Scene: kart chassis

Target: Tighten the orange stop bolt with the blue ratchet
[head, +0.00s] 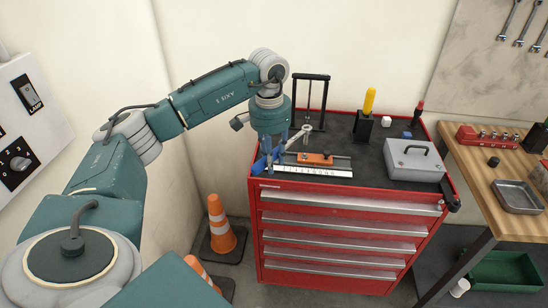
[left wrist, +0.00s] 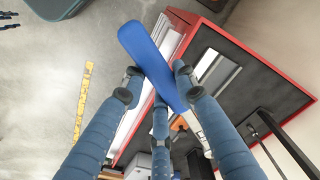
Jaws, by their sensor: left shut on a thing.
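The blue ratchet has a blue handle (head: 259,165) and a steel head (head: 306,130). My left gripper (head: 272,165) points down at the cabinet top's left front corner, shut on the ratchet's handle. In the left wrist view the blue handle (left wrist: 150,55) lies slanted between the three fingers of my gripper (left wrist: 158,88). The orange stop (head: 315,158) sits on a rail behind a white scale, just right of the gripper. Its bolt is too small to make out. In the left wrist view the orange stop (left wrist: 179,124) is partly hidden. My right gripper is not in view.
The red cabinet (head: 340,198) also carries a black frame (head: 311,100), a yellow-handled tool (head: 369,101) in a black holder, a white cube (head: 386,121) and a grey box (head: 414,160). A wooden bench (head: 481,190) stands at right; orange cones (head: 220,222) stand on the floor at left.

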